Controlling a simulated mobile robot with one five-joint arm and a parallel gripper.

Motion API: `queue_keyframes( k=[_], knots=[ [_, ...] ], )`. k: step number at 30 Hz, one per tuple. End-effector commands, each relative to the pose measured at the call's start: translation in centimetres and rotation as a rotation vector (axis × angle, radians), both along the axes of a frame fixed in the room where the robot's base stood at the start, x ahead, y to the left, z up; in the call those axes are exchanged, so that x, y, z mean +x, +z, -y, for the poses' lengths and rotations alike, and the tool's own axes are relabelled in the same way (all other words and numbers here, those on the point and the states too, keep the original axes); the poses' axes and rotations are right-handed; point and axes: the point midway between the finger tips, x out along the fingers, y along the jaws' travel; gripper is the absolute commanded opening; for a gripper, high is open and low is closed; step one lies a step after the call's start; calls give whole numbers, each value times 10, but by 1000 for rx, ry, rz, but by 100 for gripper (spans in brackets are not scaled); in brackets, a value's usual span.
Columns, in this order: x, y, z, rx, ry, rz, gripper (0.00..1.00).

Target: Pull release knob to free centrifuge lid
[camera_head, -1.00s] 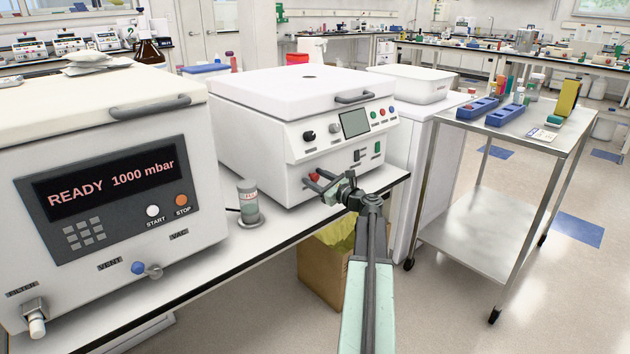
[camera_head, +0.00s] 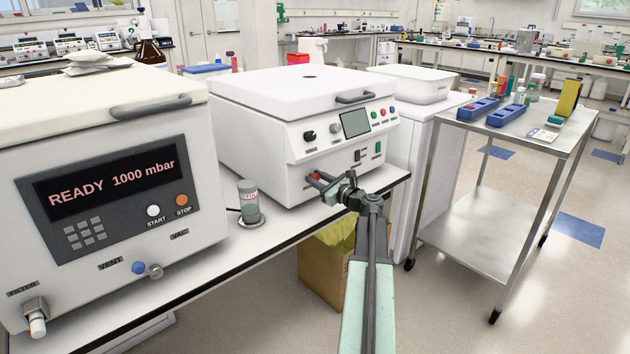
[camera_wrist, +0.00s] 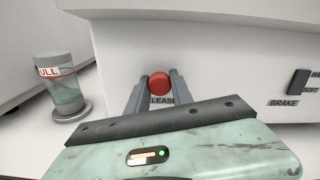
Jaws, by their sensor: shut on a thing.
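The white centrifuge (camera_head: 265,130) stands on the bench with its lid (camera_head: 290,88) down. Its red release knob (camera_wrist: 159,83) is low on the front panel, above a label partly hidden by my gripper that reads "ELEAS". My gripper (camera_wrist: 159,80) is shut on the red knob, with one finger on each side of it. In the head view, my gripper (camera_head: 318,182) reaches the centrifuge's lower front, and a bit of the red knob (camera_head: 315,175) shows between the fingers.
A small cylinder with a red-lettered label (camera_head: 249,203) stands on the bench left of my gripper; it also shows in the wrist view (camera_wrist: 60,85). A large unit reading READY 1000 mbar (camera_head: 110,180) is further left. A steel cart (camera_head: 500,140) stands at right. A cardboard box (camera_head: 322,272) is below.

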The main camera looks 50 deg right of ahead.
Motion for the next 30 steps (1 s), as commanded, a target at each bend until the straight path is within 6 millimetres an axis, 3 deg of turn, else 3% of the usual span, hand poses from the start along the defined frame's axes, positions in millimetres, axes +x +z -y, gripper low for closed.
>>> queue_keyframes(
  k=[18,24,30],
  knots=[
    [-1,0,0,0,0,0,0],
    [-19,0,-2,0,0,0,0],
    [-20,0,-1,0,1,0,0]
  ],
)
